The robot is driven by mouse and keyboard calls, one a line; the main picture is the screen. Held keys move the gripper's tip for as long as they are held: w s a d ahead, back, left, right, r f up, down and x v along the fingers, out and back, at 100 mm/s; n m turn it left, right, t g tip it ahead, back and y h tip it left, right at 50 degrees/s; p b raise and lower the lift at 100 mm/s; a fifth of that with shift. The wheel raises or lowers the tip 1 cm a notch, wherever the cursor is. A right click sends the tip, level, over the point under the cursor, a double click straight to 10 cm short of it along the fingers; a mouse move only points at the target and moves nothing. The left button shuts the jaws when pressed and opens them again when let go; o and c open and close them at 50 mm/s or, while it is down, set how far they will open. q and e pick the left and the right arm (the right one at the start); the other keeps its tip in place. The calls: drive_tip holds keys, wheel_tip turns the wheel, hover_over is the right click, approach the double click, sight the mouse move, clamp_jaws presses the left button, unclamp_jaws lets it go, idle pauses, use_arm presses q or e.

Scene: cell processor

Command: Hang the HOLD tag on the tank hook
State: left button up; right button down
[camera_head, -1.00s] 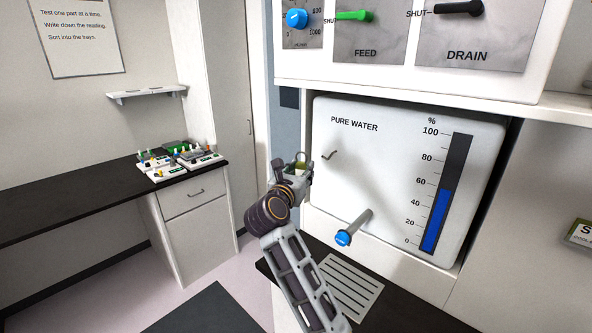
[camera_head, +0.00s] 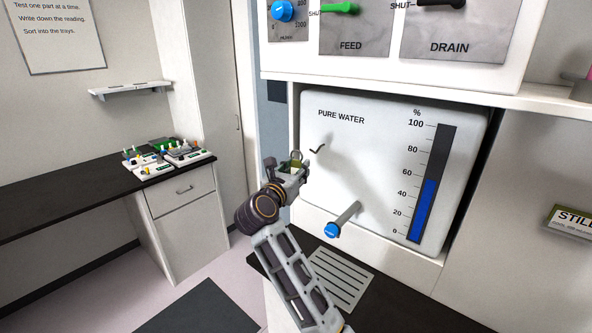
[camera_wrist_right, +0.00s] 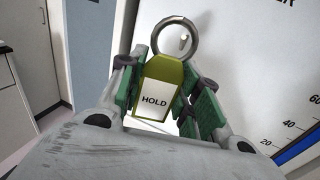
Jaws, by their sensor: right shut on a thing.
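The HOLD tag (camera_wrist_right: 157,88) is olive-yellow with a white label and a metal ring (camera_wrist_right: 176,38) at its top. My right gripper (camera_wrist_right: 160,92) is shut on the tag, with the ring standing clear above the fingers. In the head view the right gripper (camera_head: 296,168) is just left of the tank hook (camera_head: 317,149), close to the panel, and the tag (camera_head: 296,157) shows small between the fingers. The hook is a small bent peg on the white PURE WATER tank (camera_head: 345,180). In the wrist view a pale peg tip (camera_wrist_right: 184,41) shows through the ring opening; depth is unclear. My left gripper is out of view.
A blue-ended tap (camera_head: 333,230) sticks out of the tank's lower front above a slotted drain grate (camera_head: 340,280). FEED (camera_head: 341,8) and DRAIN valve handles (camera_head: 441,3) are above. A counter with trays of parts (camera_head: 165,155) stands at the left.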

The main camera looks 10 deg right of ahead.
drive_tip(key=shift+w+d, duration=0.1)
drive_tip(key=shift+d, duration=0.05)
drive_tip(key=shift+w+d+f+b, duration=0.15)
drive_tip(key=shift+w+d+f, duration=0.3)
drive_tip(key=shift+w+d, duration=0.65)
drive_tip(key=shift+w+d+f+b, duration=0.2)
drive_tip(key=shift+w+d+f, duration=0.45)
drive_tip(key=shift+d, duration=0.6)
drive_tip(key=shift+w+d+f+b, duration=0.15)
drive_tip(key=shift+w+d+f, duration=0.15)
drive_tip(key=shift+w+d, duration=0.85)
drive_tip(key=shift+s+d, duration=0.1)
drive_tip(key=shift+f, duration=0.25)
drive_tip(key=shift+c, duration=2.2)
unclamp_jaws()
drive_tip(key=shift+s, duration=0.1)
